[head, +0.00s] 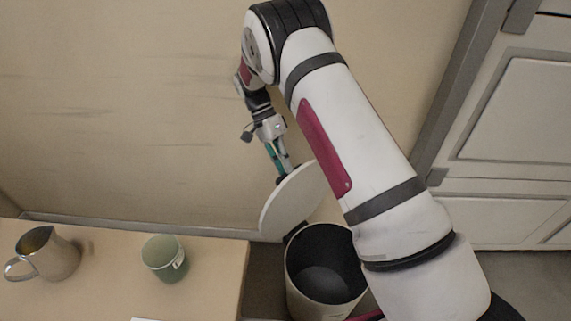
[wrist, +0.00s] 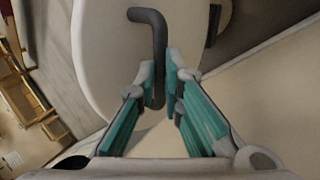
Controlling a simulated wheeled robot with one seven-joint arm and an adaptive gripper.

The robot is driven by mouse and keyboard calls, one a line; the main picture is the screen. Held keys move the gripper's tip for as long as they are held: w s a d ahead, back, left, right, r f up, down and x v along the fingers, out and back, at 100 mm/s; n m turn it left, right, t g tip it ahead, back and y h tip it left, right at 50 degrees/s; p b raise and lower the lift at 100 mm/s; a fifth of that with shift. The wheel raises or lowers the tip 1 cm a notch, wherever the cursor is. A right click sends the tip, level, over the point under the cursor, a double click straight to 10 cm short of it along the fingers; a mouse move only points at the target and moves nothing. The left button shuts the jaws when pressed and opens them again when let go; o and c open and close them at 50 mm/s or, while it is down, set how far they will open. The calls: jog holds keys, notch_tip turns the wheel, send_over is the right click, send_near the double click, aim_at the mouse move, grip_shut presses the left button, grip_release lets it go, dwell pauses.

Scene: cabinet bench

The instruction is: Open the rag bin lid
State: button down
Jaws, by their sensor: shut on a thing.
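The rag bin (head: 323,299) is a pale round bin with a dark inside, standing on the floor right of the bench. Its round pale lid (head: 292,201) is swung up and tilted steeply at the bin's back edge, so the bin's mouth is uncovered. My gripper (head: 284,174) is at the lid's upper edge. In the wrist view the lid (wrist: 106,50) fills the upper middle, with a dark bent handle (wrist: 150,17) on it. My gripper's fingers (wrist: 160,85) are shut on the end of that handle. The bin's lower part is partly hidden by my arm in the head view.
A wooden bench (head: 100,297) is at the left, with a metal pitcher (head: 57,258) and a green cup (head: 164,260) on it. A plain wall (head: 120,110) is close behind the lid. A pale cabinet (head: 520,120) stands at the right.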

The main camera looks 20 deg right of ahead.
jog(key=shift+s+f, duration=0.15)
jog(key=shift+f, duration=0.35)
jog(key=shift+s+f, duration=0.15)
jog(key=shift+f, duration=0.35)
jog(key=c, duration=1.6)
grip_release()
jog(key=shift+f, duration=0.1)
jog(key=shift+c, duration=0.2)
notch_tip(320, 180, up, 11)
jog(key=shift+w+d+f, duration=0.1)
jog(key=shift+w, duration=0.05)
jog(key=shift+c, duration=0.6)
